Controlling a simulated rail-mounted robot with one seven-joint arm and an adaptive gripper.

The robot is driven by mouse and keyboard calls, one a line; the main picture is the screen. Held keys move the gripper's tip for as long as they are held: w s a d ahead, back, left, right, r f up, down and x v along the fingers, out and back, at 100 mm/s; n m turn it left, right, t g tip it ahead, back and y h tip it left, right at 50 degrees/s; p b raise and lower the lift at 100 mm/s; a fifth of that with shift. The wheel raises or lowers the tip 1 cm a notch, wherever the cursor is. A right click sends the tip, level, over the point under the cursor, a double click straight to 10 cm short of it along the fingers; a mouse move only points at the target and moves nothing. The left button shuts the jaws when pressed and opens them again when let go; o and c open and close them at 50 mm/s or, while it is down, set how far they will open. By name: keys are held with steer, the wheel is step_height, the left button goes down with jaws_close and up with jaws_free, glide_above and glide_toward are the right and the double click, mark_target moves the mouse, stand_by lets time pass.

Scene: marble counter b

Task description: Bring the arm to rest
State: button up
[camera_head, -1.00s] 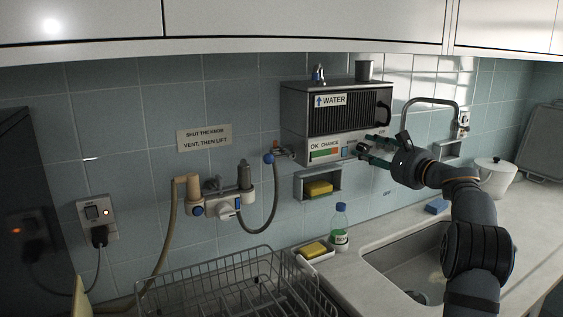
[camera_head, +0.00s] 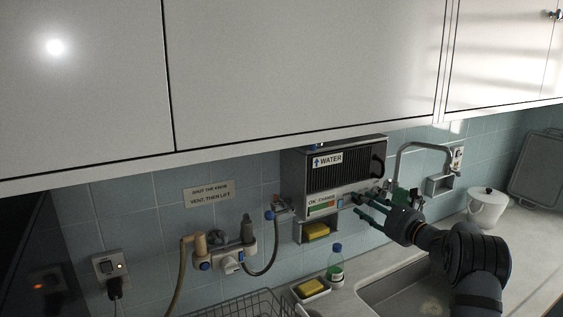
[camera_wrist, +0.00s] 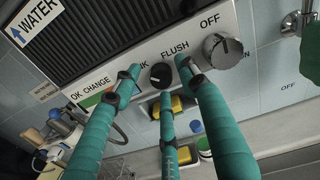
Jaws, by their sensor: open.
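My gripper (camera_head: 362,204) is open and empty, its teal fingers spread in front of the lower panel of the wall-mounted water unit (camera_head: 333,174). In the wrist view, the three fingers of the gripper (camera_wrist: 160,84) point at the panel. A black knob (camera_wrist: 160,76) under the word FLUSH shows between the fingertips, with no finger closed around it. A larger grey knob (camera_wrist: 222,49) sits to the right, under OFF. I cannot tell whether any fingertip touches the panel. My arm reaches in from the lower right.
White cabinets (camera_head: 300,70) overhang the wall above. The sink (camera_head: 400,290) and curved tap (camera_head: 424,145) are right; a wire rack (camera_head: 245,308) is at the bottom.

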steer(key=m+p, duration=0.5)
steer(key=p, duration=0.3)
steer(key=shift+f, duration=0.1)
